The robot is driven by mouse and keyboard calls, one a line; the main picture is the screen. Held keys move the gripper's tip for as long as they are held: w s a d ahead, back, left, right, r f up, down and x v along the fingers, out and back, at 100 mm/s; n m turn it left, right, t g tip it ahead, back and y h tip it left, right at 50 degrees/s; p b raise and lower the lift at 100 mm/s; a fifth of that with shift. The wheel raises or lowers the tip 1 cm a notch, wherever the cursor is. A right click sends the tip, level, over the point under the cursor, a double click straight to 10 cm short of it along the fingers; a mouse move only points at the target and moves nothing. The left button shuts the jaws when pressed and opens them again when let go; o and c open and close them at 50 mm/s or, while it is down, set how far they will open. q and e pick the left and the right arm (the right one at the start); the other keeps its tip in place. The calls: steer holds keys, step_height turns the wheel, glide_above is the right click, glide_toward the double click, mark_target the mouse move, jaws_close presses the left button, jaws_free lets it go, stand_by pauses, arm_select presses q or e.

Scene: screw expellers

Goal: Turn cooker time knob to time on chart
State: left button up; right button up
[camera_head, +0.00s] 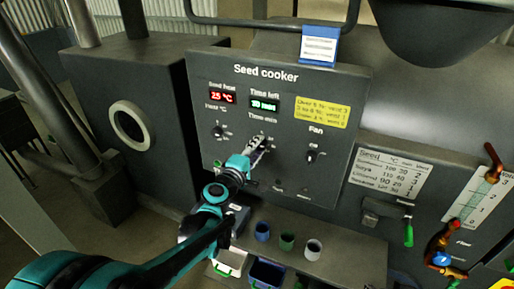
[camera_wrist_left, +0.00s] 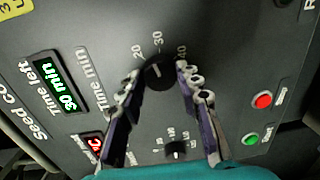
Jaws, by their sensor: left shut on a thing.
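The seed cooker panel (camera_head: 235,130) faces me, with a time knob under the "Time min" label. The time knob (camera_wrist_left: 160,75) is dark and round, with scale marks 20, 30 and 40 around it in the left wrist view. My left gripper (camera_head: 262,144) is shut on the knob, one finger on each side, and mostly hides it in the head view. The green time display (camera_wrist_left: 55,82) reads 30 min. The white seed chart (camera_head: 390,174) lists seeds with °C, min and vent columns; its small print is only partly legible. My right gripper is not in view.
The red heat display (camera_head: 222,97) reads about 25 °C above the heat knob (camera_head: 220,132). A fan knob (camera_head: 313,155) is to the right. Red (camera_wrist_left: 263,100) and green (camera_wrist_left: 250,138) buttons are near the gripper. Several cups stand on a ledge below.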

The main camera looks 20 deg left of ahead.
arm_select(q)
steer(key=shift+m, duration=2.1)
steer(key=o, duration=1.2)
steer(key=shift+c, duration=0.2)
steer(key=s, duration=1.2)
steer(key=shift+a+r, duration=0.35)
steer(key=shift+d, duration=0.1)
